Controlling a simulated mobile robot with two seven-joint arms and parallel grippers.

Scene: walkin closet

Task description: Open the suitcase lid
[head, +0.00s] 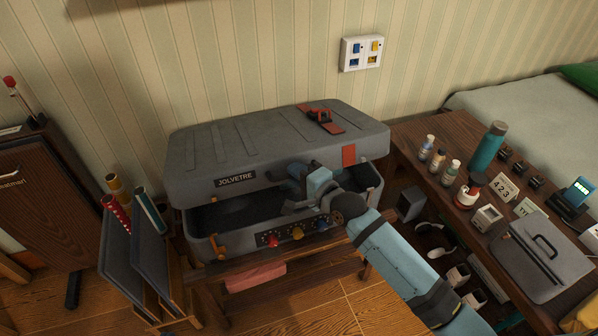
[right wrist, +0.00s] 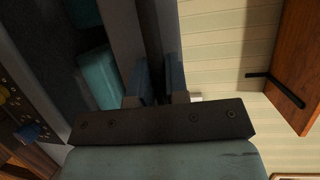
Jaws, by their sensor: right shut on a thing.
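The grey suitcase (head: 215,225) stands on a low wooden stand against the wall. Its lid (head: 265,140), marked JOLVETRE, is raised a little at the front, with a dark gap above the lower shell. My right gripper (head: 292,182) is at the front of the lid, near its middle. In the right wrist view its two fingers (right wrist: 157,82) are shut on the lid's dark edge strip (right wrist: 151,40). The grip itself is partly hidden in the head view. Orange latches hang at the suitcase's front. My left gripper is out of view.
A wooden table (head: 425,170) with bottles, a teal flask (head: 487,147) and a grey case (head: 540,258) stands close on the right. A rack of dark panels (head: 150,260) stands at the left. The striped wall with a switch plate (head: 361,53) is behind the lid.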

